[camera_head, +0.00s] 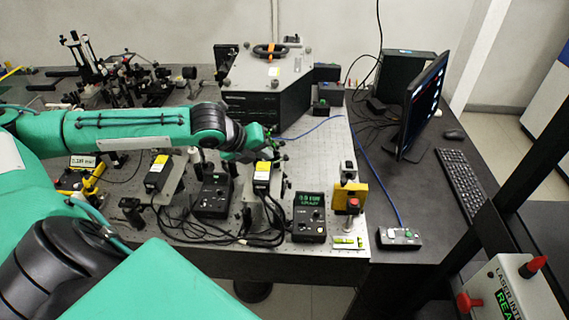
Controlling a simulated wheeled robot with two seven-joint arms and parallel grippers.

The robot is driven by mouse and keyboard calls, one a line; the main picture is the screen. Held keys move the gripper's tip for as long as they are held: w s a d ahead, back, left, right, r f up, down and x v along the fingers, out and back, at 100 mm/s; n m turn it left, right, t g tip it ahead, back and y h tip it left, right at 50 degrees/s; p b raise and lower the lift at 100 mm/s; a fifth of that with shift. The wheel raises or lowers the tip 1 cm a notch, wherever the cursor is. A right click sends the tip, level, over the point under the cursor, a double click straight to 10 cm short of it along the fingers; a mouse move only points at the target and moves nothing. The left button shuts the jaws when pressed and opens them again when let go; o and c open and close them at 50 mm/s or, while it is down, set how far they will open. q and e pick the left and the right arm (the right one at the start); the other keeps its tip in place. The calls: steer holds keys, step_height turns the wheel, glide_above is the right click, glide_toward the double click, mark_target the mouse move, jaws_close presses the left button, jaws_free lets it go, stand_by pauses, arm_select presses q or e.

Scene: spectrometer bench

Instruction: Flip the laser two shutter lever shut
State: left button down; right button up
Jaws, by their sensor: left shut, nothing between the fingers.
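Two small black laser boxes with yellow labels stand on raised mounts on the perforated optical plate (340,155). One laser box (157,174) is at the left and the other laser box (262,178) is right of it. I cannot read which is laser two. My left arm reaches in from the left, and my left gripper (274,150) is just above and behind the right box's far end. The gripper is small here; it looks shut and empty. The shutter lever cannot be made out; the hand may hide it. My right gripper is out of view.
A large dark spectrometer housing (266,85) stands behind the hand. Black controllers (213,196) (309,218), cables and a yellow post mount (350,192) crowd the front. A monitor (424,103) and keyboard (461,184) are at the right. The plate has some bare room right of the boxes.

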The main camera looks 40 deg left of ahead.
arm_select(q)
steer(key=shift+p+x, duration=0.3)
steer(key=shift+x, duration=0.5)
steer(key=p+x, duration=0.2)
steer(key=x, duration=0.6)
steer(key=shift+w+f, duration=0.15)
steer(key=shift+d, duration=0.2)
